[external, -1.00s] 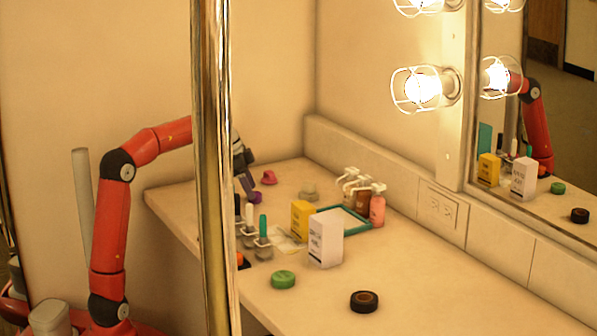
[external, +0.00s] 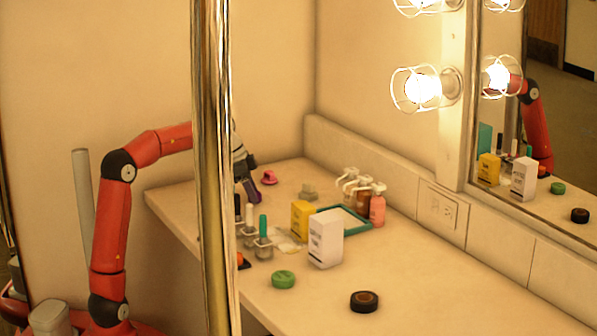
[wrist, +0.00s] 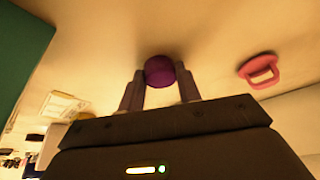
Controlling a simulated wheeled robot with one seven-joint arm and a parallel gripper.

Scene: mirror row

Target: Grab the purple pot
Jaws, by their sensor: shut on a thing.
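The purple pot (wrist: 159,71) is a small, round, dark purple piece in the wrist view, between my two fingertips. My gripper (wrist: 160,80) is shut on it, one finger on each side. In the external view my gripper (external: 252,194) is low over the far left part of the counter, partly behind the metal post. The pot cannot be told apart from the fingers there. I cannot tell whether the pot still touches the counter.
A pink piece (external: 269,178) lies on the counter just right of my gripper; it also shows in the wrist view (wrist: 260,71). A yellow box (external: 301,220), a white box (external: 325,240) and a teal-rimmed tray (external: 367,228) stand nearer. A metal post (external: 213,170) hides part of my arm.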

